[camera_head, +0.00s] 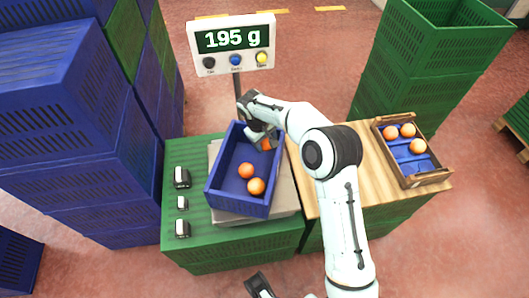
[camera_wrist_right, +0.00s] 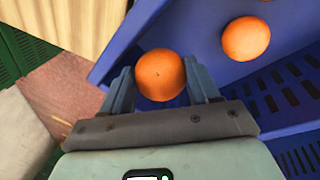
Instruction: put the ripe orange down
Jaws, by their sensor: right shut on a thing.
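The ripe orange (camera_head: 266,144) is held between the fingers of my right gripper (camera_head: 262,138), at the far right corner of the blue crate (camera_head: 215,199). In the right wrist view the orange (camera_wrist_right: 160,74) sits between the two fingertips (camera_wrist_right: 160,88), and the blue crate wall (camera_wrist_right: 135,35) is beside and beyond it. I cannot tell whether the orange touches the crate floor. Two more oranges (camera_head: 246,171) (camera_head: 256,186) lie inside the crate; one (camera_wrist_right: 246,38) shows in the wrist view. A dark piece of my left gripper (camera_head: 259,285) shows at the bottom edge; its jaws are unclear.
The crate stands on a scale (camera_head: 284,208) whose display (camera_head: 233,39) reads 195 g. Small dark-and-white items (camera_head: 182,177) lie on the green surface at left. A wooden tray (camera_head: 432,178) with blue lining and several oranges is at right. Stacked blue and green crates stand around.

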